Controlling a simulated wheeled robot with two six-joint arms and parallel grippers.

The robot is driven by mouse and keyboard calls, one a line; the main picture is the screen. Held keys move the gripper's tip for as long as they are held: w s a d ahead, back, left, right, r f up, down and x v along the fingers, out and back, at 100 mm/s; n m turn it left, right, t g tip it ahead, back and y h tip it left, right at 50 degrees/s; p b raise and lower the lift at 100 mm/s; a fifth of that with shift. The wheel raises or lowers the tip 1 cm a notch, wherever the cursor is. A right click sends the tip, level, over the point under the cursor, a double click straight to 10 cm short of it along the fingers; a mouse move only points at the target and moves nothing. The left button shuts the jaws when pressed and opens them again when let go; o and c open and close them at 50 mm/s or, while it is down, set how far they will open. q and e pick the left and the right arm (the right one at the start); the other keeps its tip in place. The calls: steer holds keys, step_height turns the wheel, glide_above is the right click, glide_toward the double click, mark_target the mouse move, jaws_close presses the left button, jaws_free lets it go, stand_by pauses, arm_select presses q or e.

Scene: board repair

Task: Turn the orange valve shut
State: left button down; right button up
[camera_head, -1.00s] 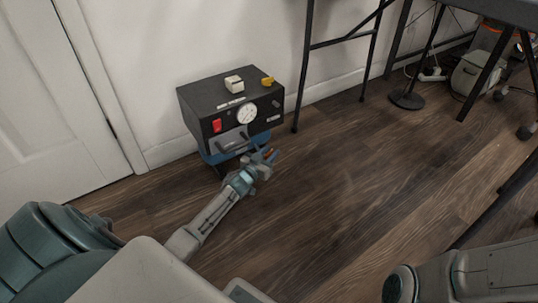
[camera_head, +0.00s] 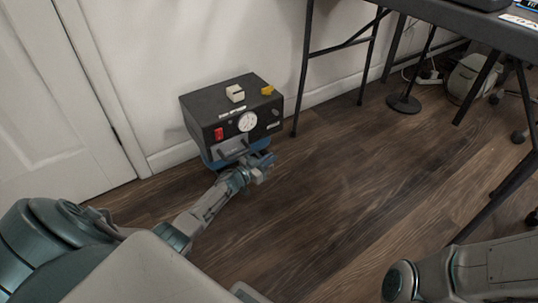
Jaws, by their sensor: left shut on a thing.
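A black control box (camera_head: 213,107) stands against the wall on a low blue base (camera_head: 213,161). It has a round white gauge (camera_head: 247,121), a red switch (camera_head: 219,133) and grey handles on its front. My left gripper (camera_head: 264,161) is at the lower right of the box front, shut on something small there. The orange valve showed between its fingers a moment ago and is now hidden by the jaws. My right gripper is out of view; only part of my right arm shows at the bottom right.
A small white block (camera_head: 235,93) and a yellow piece (camera_head: 267,90) are on top of the box. A dark table (camera_head: 470,29) with thin legs stands to the right. The wooden floor (camera_head: 340,190) in the middle is clear. A white door (camera_head: 60,110) is at the left.

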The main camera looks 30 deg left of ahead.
arm_select(q)
steer(key=shift+a+m+g+h, duration=0.1)
steer(key=shift+m+g+h, duration=0.2)
steer(key=shift+m+h, duration=0.35)
steer(key=shift+h, duration=0.35)
steer(key=c, duration=1.5)
jaws_free()
steer(key=shift+s, duration=0.1)
